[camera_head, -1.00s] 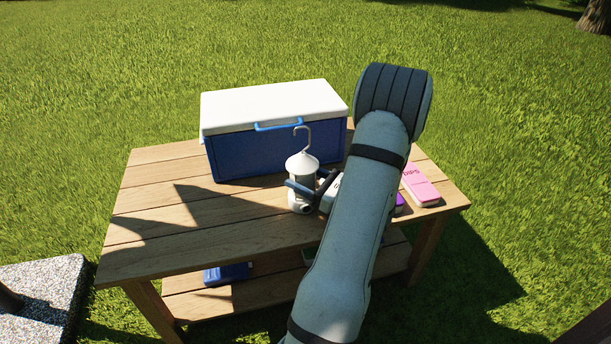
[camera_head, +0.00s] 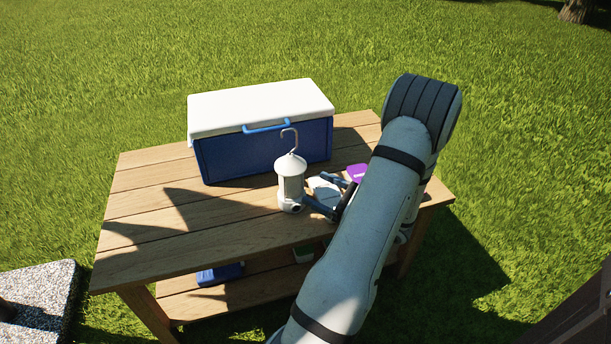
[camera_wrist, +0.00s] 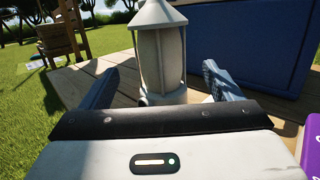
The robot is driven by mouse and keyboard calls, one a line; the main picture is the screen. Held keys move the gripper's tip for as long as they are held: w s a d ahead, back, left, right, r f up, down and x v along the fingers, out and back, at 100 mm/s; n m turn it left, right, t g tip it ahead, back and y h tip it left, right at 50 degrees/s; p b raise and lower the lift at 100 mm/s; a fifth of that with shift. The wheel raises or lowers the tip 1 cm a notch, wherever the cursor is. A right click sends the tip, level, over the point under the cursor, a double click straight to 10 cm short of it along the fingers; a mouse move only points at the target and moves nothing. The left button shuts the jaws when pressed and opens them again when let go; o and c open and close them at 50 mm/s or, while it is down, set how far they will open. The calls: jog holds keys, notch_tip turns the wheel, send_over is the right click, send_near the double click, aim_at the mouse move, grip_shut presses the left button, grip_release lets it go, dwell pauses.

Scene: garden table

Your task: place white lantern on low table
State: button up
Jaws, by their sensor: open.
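The white lantern (camera_head: 291,187), with a conical top and a hook, stands upright on the wooden table (camera_head: 150,232), in front of the cooler. In the wrist view the lantern (camera_wrist: 161,50) is straight ahead, its top cut off by the frame. My gripper (camera_head: 327,192) is open just to the right of the lantern, at about the height of its lower body. In the wrist view its fingers (camera_wrist: 160,82) are spread wide to either side of the lantern's base, with nothing gripped. I cannot tell whether this table is the low table.
A blue cooler (camera_head: 262,152) with a white lid stands behind the lantern. A blue item (camera_head: 220,273) is on the lower shelf. The table's left side is clear. A speckled slab (camera_head: 38,300) is at lower left.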

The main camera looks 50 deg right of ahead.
jog(key=shift+p+v, duration=0.3)
jog(key=shift+v, duration=1.4)
